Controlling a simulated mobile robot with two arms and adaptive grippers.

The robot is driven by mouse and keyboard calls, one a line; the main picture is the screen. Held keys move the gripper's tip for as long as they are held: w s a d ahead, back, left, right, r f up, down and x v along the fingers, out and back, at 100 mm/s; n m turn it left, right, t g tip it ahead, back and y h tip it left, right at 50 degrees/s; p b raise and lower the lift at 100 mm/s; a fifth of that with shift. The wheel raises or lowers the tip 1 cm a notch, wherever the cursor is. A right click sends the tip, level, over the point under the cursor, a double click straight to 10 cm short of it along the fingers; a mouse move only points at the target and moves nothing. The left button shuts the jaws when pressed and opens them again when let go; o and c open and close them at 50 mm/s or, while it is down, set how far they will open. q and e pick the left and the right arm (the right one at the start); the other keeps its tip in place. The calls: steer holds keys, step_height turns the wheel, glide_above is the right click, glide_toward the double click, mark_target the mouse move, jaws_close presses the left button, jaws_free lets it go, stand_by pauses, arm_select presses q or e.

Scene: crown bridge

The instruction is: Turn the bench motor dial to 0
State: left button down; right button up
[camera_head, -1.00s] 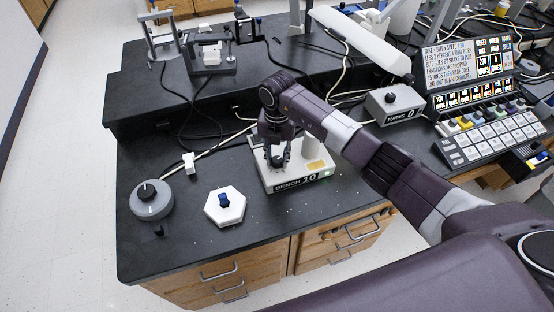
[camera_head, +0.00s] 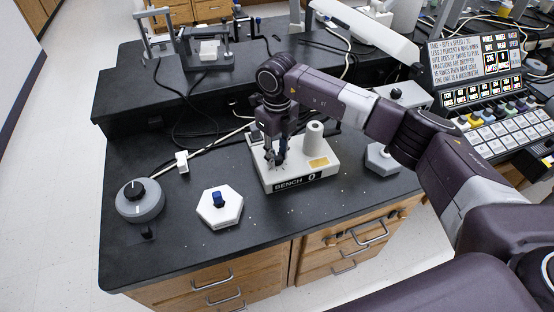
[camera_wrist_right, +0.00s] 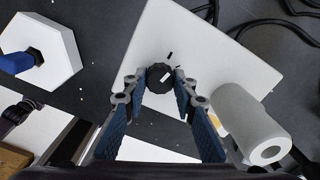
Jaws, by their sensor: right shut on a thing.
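The bench motor (camera_head: 322,172) is a white box on the black bench, and its front label reads "BENCH 0". Its round black dial (camera_wrist_right: 158,76) has a white mark and sits on the top face in the right wrist view. My right gripper (camera_head: 276,160) points down over the left part of the box. In the right wrist view its blue-padded fingers (camera_wrist_right: 160,90) stand on either side of the dial, shut on it. In the head view the fingers mostly hide the dial. My left gripper is not in view.
A white cylinder (camera_head: 314,138) stands on the box, right of the gripper. A white hexagonal block with a blue knob (camera_head: 219,199) and a round grey dial unit (camera_head: 140,204) stand to the left. A grey block (camera_head: 380,160) is at the right, near my arm. Cables lie behind.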

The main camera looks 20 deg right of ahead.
mark_target(277, 156)
steer(key=shift+n+b, duration=0.95)
steer(key=shift+n, duration=0.45)
steer(key=o, duration=1.2)
steer(key=shift+c, duration=0.2)
steer(key=shift+r, duration=0.1)
step_height(277, 156, up, 12)
